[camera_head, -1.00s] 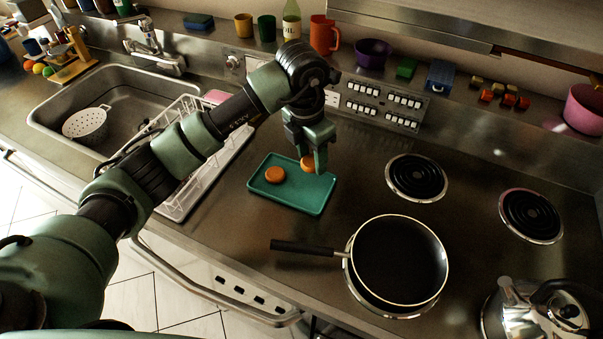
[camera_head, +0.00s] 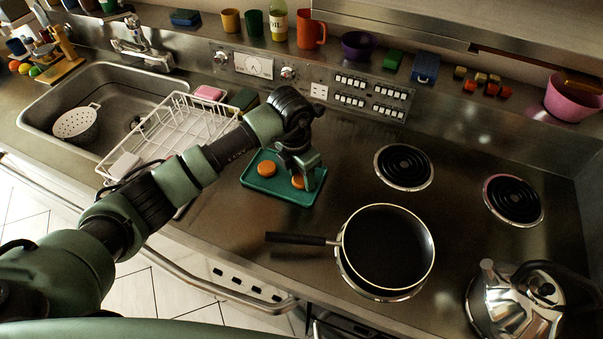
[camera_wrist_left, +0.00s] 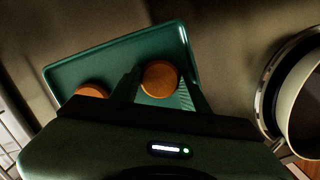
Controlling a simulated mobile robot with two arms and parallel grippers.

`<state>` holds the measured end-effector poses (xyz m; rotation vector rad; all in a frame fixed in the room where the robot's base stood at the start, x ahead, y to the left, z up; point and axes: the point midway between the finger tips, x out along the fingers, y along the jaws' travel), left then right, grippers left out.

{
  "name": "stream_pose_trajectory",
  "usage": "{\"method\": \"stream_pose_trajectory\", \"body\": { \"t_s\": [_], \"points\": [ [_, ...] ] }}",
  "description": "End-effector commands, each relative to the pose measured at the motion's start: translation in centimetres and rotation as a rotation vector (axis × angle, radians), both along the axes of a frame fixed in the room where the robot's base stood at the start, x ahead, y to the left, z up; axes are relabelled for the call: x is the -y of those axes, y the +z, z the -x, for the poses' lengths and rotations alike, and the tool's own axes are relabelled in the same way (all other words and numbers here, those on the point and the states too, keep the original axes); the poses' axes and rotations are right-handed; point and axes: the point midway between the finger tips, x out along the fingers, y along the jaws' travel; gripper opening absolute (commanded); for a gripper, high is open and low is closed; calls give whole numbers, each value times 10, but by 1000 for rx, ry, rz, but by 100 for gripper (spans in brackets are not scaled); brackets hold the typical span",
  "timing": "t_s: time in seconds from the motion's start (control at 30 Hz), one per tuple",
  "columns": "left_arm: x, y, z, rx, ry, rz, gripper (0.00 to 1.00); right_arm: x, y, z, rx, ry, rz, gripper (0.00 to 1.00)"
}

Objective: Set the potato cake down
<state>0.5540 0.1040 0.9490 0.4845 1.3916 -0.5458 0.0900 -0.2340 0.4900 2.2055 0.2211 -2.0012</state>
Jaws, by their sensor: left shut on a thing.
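Two round orange-brown potato cakes are at the green tray (camera_head: 283,195). One potato cake (camera_head: 266,169) lies on the tray's left part, clear of my gripper. The other potato cake (camera_head: 297,182) is between the fingers of my left gripper (camera_head: 308,186), low over or on the tray's right part; I cannot tell if it touches the tray. In the left wrist view the held cake (camera_wrist_left: 159,79) sits between the two fingers, and the other cake (camera_wrist_left: 92,91) shows at the left, partly hidden by the gripper body. My right gripper is out of view.
A black frying pan (camera_head: 388,247) stands on the front coil, its handle pointing left toward the tray. A kettle (camera_head: 515,300) is at the lower right. A white dish rack (camera_head: 175,135) stands left of the tray. Bare counter lies between tray and pan.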

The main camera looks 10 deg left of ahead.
Motion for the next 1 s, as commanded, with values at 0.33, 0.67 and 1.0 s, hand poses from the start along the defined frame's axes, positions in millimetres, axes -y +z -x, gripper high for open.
{"method": "stream_pose_trajectory", "body": {
  "t_s": [0.33,0.67,1.0],
  "points": [
    [0,-1,0,0,0,0,55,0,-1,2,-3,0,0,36],
    [-3,35,1,9,0,0,55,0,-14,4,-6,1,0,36],
    [-8,103,9,5,-1,0,55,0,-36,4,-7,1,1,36]
  ]
}}
